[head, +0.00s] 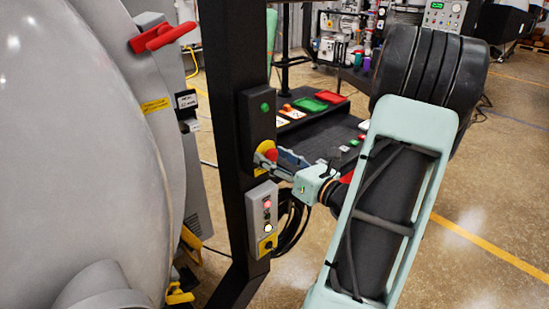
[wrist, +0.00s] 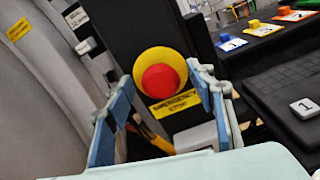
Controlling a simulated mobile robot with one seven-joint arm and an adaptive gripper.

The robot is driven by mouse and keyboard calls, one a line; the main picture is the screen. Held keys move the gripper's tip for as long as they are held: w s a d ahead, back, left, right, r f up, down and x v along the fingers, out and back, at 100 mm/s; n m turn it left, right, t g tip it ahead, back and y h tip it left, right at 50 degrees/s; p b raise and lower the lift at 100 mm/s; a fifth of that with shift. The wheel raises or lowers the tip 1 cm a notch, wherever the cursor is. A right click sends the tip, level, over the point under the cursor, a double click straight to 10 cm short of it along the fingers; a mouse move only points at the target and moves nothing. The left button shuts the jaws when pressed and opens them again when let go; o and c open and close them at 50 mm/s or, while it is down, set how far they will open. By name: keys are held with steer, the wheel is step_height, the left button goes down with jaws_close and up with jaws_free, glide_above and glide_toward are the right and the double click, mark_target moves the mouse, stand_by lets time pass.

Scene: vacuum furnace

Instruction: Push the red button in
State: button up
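The red button (wrist: 160,81) is a round mushroom head on a yellow disc, with a yellow label below it. It is mounted on the black post's panel. In the head view the red button (head: 271,154) is partly covered by my gripper's fingertips. My gripper (head: 286,166) reaches in from the right. In the wrist view my gripper (wrist: 161,76) is open, with one blue-padded finger low on each side of the button and nothing between the pads. I cannot tell whether a fingertip touches the panel or the disc.
A green button (head: 265,107) is above the red one. A grey control box (head: 262,218) with lights is below. The grey furnace (head: 75,150) with a red handle (head: 162,37) stands left. A black bench (head: 325,135) with coloured trays lies behind.

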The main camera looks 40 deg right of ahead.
steer(key=shift+s, duration=0.1)
steer(key=s, duration=1.2)
steer(key=shift+d, duration=0.45)
steer(key=shift+w+f, duration=0.1)
steer(key=shift+w, duration=0.05)
